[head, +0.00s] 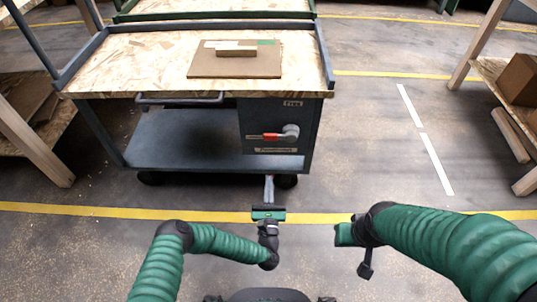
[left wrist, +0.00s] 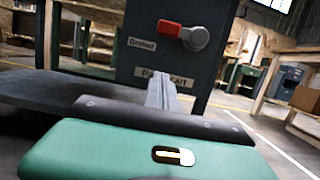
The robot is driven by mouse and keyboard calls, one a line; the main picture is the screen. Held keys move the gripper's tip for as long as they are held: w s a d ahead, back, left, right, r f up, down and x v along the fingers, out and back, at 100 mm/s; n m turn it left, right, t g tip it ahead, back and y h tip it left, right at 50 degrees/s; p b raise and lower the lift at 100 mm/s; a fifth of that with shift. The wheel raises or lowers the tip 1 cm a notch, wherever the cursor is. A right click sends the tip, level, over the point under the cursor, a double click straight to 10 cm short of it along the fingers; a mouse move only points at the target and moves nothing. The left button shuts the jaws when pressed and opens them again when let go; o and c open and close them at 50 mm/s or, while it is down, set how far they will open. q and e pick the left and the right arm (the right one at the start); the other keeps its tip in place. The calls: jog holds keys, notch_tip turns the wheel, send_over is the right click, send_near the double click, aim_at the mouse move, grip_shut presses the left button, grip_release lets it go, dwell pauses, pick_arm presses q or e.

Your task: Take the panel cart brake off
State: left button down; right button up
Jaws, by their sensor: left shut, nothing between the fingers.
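The panel cart (head: 215,88) stands in front of me, with a dark box under the right end of its top. On the box a brake lever with a red handle (head: 271,137) and a grey hub (head: 291,131) points left, at the "Braked" label (left wrist: 142,45). A "Free" label (head: 293,103) sits above the hub. A "Panel cart" label (left wrist: 167,79) is below. My left gripper (head: 269,188) is shut and empty, low in front of the box, below the lever and apart from it. My right gripper (head: 345,234) is at the right; its fingers do not show clearly.
A brown board with a small block (head: 236,50) lies on the cart's wooden top. A bar handle (head: 180,98) runs along the front edge, left of the box. Wooden racks stand at left and right (head: 485,45). The floor right of the cart is clear.

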pick_arm(q)
jog(key=w+r+p, duration=0.2)
jog(key=w+r, duration=0.4)
jog(key=w, duration=0.3)
jog(key=shift+w+r, duration=0.2)
jog(key=shift+w, duration=0.2)
